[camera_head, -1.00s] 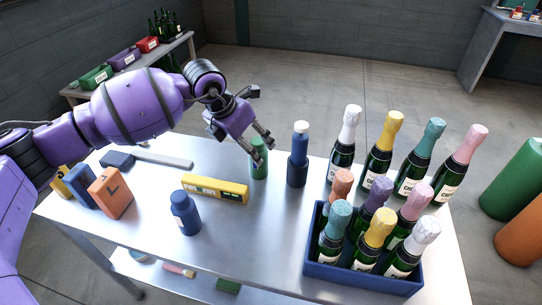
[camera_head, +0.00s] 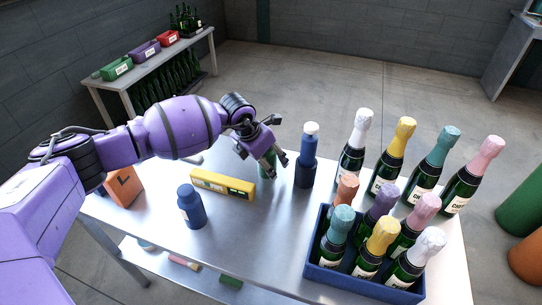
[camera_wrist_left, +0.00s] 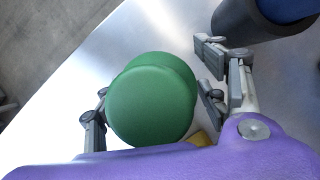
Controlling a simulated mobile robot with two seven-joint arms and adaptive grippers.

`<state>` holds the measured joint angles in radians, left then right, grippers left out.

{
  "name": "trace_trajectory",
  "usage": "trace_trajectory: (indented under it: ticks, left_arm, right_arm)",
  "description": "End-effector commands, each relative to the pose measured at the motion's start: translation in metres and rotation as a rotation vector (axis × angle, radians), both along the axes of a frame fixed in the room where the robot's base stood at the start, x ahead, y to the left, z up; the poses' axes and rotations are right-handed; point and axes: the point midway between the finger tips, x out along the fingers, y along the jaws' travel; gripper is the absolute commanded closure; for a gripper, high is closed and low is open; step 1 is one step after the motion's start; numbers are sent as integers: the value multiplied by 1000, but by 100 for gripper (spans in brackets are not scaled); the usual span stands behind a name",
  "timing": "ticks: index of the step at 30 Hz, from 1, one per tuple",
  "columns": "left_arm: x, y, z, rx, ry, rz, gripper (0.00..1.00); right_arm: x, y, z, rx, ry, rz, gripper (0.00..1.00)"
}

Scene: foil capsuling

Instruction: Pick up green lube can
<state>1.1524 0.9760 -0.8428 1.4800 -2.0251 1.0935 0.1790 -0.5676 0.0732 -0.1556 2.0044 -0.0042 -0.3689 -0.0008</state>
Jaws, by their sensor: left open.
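The green lube can (camera_head: 267,165) stands upright on the metal table, partly hidden by my left gripper. My left gripper (camera_head: 262,155) is open and sits over the can, with its fingers on either side of it. In the left wrist view the can's round green top (camera_wrist_left: 151,104) lies between the two open fingers (camera_wrist_left: 150,105); I cannot tell whether either finger touches it. My right gripper is not in view.
A blue bottle with a white cap (camera_head: 307,150) stands in a dark holder just right of the can. A yellow level (camera_head: 222,185) and a blue can (camera_head: 191,207) are nearer. Champagne bottles and a blue crate (camera_head: 340,283) fill the right side.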

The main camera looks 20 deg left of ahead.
Motion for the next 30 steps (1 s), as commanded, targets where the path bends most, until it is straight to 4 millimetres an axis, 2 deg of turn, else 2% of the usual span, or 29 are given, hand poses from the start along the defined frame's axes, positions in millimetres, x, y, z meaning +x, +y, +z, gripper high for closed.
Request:
trace_trajectory:
  ticks: [6, 20, 30]
  left_arm:
    - [0, 0, 0, 0, -1, 0, 33]
    - [0, 0, 0, 0, -1, 0, 94]
    - [1, 0, 4, -1, -4, 0, 95]
  right_arm:
    - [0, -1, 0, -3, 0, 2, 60]
    - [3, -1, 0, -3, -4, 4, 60]
    - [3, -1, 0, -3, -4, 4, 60]
